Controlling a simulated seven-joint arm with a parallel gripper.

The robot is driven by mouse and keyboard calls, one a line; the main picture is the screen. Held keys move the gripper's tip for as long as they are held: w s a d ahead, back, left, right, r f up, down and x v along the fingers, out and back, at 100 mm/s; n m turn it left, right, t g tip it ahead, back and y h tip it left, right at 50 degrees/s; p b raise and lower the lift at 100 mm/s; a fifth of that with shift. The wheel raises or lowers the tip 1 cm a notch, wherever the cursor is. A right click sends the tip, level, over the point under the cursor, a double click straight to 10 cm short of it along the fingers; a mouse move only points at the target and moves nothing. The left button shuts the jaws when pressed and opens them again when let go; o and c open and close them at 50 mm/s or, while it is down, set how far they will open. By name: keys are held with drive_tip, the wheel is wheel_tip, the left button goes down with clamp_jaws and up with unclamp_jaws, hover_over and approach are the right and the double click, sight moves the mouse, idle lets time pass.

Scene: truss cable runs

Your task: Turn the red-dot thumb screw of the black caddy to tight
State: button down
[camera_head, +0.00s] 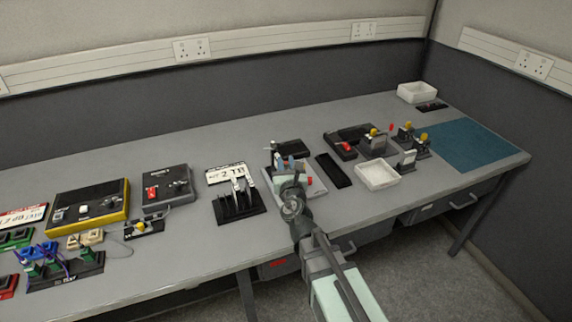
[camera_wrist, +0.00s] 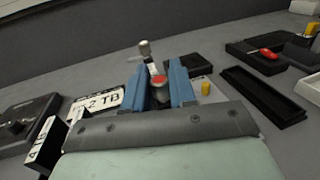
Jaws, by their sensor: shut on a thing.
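The red-dot thumb screw (camera_wrist: 158,82) is a grey knob with a red top, seen in the wrist view between the two blue fingers of my gripper (camera_wrist: 160,92). My gripper is shut on it, one finger on each side. In the head view my gripper (camera_head: 284,165) is low over the middle of the table, and my arm hides the screw. A black box (camera_head: 289,146) lies just behind the fingers, and it also shows in the wrist view (camera_wrist: 190,66). I cannot tell whether it is the black caddy; the screw's base is hidden.
A white "2 TB" plate (camera_head: 226,173) and a black slotted rack (camera_head: 238,207) stand left of my gripper. A long black tray (camera_head: 333,171) and a white bin (camera_head: 377,174) are to the right.

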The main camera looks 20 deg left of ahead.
sight(286, 163)
drive_tip(key=c, duration=1)
unclamp_jaws()
drive_tip(key=shift+c, duration=0.2)
drive_tip(key=shift+r, duration=0.1)
drive_tip(key=shift+r, duration=4.85)
